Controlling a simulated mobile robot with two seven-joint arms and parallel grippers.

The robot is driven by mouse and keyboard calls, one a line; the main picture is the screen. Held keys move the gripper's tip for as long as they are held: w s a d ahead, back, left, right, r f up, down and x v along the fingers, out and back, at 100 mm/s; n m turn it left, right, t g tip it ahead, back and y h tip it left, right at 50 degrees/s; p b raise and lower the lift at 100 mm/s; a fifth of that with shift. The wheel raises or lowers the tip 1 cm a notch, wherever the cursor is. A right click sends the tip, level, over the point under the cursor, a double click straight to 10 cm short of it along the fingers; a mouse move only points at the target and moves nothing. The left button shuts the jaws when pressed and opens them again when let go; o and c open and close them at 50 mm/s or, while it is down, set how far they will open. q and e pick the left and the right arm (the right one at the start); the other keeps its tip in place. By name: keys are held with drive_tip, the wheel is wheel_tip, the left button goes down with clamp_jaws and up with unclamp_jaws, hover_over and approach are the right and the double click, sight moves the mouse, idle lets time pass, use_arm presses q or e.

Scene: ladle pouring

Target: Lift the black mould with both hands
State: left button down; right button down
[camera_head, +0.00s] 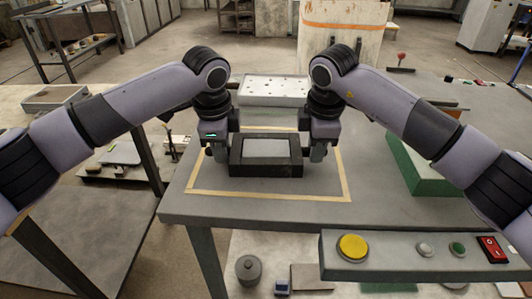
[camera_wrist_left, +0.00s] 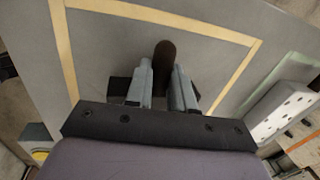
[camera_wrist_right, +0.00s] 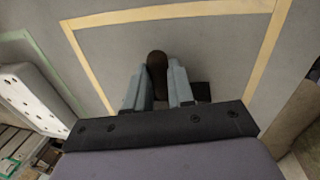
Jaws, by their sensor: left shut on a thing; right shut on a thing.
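The black mould (camera_head: 265,170) is a rectangular black frame with a grey inner surface (camera_head: 265,148). It is at the middle of the grey table, inside a tan taped outline (camera_head: 255,196). I cannot tell whether it touches the table. My left gripper (camera_head: 217,152) is at its left side and my right gripper (camera_head: 317,152) at its right side. In the left wrist view, the left fingers are shut on a dark rounded handle (camera_wrist_left: 164,58). In the right wrist view, the right fingers are shut on a similar handle (camera_wrist_right: 156,66). Most of the mould is hidden there.
A white perforated plate (camera_head: 273,88) lies behind the mould. A control panel (camera_head: 400,268) with a yellow button (camera_head: 352,247) is at the front right. The table around the taped outline is mostly clear.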

use_arm(q)
drive_tip(key=shift+w+r, duration=0.1)
drive_tip(key=shift+r, duration=0.1)
use_arm(e)
drive_tip(key=shift+r, duration=0.25)
